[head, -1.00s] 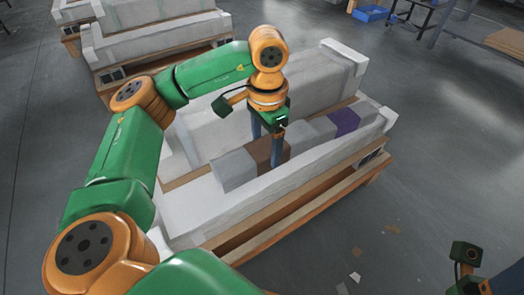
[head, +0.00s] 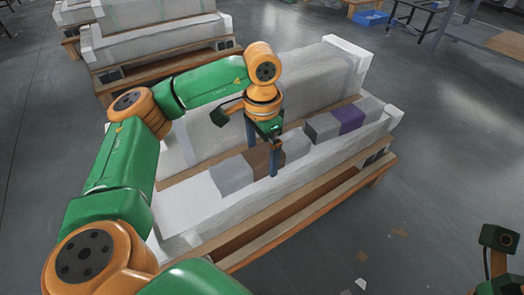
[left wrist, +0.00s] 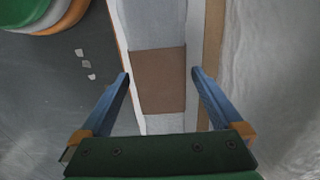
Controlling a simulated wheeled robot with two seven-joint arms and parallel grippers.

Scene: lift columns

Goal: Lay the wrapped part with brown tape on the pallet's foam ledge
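The wrapped part with brown tape (head: 264,163) is a grey block with a brown band. It lies along the white foam ledge (head: 190,205) of the pallet (head: 245,238), in front of the tall wrapped block. My left gripper (head: 262,162) points down over the brown band, one finger on each long side. In the left wrist view the brown band (left wrist: 157,80) shows between the blue fingertips (left wrist: 160,76), with a thin gap at the right finger; the gripper looks open. Of my right arm, only a piece shows at the lower right; its fingers are out of view.
A second wrapped part with purple tape (head: 351,119) lies farther right on the same ledge. The tall wrapped block (head: 310,82) stands behind. Another loaded pallet (head: 165,62) is at the upper left. The floor to the right is open, with small scraps (head: 361,257).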

